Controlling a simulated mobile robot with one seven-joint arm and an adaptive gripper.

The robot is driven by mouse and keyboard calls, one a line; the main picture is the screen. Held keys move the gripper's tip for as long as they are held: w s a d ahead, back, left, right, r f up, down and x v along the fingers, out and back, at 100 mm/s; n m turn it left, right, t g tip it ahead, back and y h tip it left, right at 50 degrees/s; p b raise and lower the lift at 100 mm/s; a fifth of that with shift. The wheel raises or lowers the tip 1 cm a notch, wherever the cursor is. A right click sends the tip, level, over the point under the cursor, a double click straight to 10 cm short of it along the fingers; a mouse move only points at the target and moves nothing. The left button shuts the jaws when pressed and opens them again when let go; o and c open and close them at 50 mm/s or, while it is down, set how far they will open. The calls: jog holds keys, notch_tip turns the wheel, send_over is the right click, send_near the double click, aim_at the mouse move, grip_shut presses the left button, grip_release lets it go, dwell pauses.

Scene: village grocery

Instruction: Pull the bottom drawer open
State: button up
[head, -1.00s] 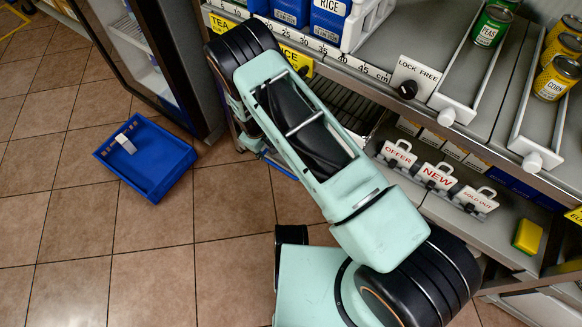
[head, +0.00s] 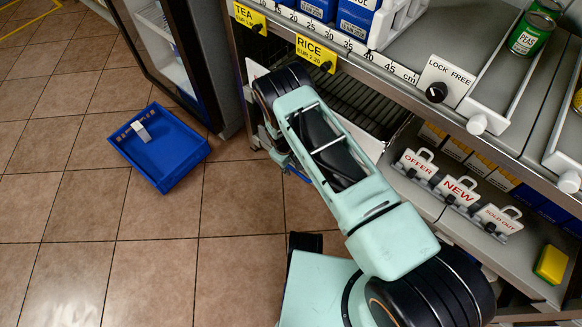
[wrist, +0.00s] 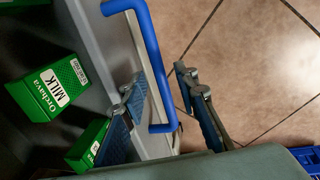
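In the wrist view a drawer with a pale front (wrist: 118,42) has a blue bar handle (wrist: 152,62). Green milk cartons (wrist: 48,88) show behind the front, inside it. My gripper (wrist: 160,82) is open, one finger on each side of the handle's lower part in the picture. Whether either finger touches the bar cannot be told. In the head view my arm covers most of the drawer and my gripper. Only a bit of blue (head: 298,173), perhaps the handle, shows beside the arm. Which drawer of the unit this is cannot be told.
Shelves with a wire rack (head: 365,95), sign clips (head: 460,190) and a yellow sponge (head: 550,265) lie right of my arm. Floor between is clear.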

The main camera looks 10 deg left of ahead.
jog(key=shift+c, duration=0.7)
grip_shut()
